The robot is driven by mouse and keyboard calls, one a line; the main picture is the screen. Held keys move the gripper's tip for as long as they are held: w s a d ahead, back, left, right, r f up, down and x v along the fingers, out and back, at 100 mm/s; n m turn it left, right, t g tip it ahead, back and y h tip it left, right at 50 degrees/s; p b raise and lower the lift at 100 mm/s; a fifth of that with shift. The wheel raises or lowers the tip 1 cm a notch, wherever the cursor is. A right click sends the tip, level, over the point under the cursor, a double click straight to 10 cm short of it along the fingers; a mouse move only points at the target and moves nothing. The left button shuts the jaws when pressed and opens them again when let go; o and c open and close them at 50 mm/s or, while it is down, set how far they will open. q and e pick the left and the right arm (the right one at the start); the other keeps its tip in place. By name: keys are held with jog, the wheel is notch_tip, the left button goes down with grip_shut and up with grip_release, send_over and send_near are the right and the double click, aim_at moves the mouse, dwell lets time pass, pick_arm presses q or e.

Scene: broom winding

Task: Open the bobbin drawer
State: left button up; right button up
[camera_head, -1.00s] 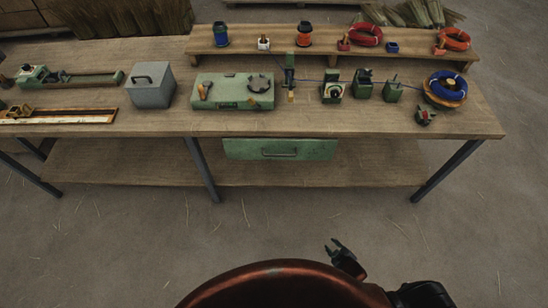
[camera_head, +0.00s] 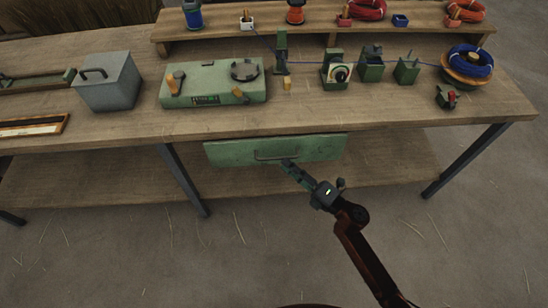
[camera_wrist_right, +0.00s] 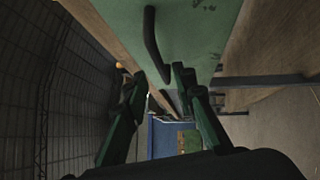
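The green bobbin drawer (camera_head: 225,153) hangs under the front edge of the workbench and looks shut. Its dark bar handle (camera_head: 268,157) runs across the middle of the front. In the right wrist view the drawer front (camera_wrist_right: 195,40) fills the top, with the handle (camera_wrist_right: 152,45) just ahead of the fingers. My right gripper (camera_head: 288,167) is close to the handle's right end in the head view. In the right wrist view its fingers (camera_wrist_right: 158,85) are apart, with nothing held between them. I cannot tell whether they touch the handle. My left gripper is not in view.
The workbench (camera_head: 400,115) carries a grey box (camera_head: 108,82), a green winding unit (camera_head: 212,84), small green fixtures and a blue coil (camera_head: 471,60). A lower shelf (camera_head: 100,180) lies beneath. A dark table leg (camera_head: 184,180) stands left of the drawer. The floor in front is clear.

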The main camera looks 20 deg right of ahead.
aim_at(278, 158)
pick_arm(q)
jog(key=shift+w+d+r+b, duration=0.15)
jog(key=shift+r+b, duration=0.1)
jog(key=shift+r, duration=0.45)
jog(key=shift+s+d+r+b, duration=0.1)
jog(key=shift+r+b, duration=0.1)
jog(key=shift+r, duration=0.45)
pick_arm(e)
jog(key=shift+x, duration=2.55)
jog(key=shift+c, duration=0.6)
jog(key=shift+f, duration=0.1)
grip_shut()
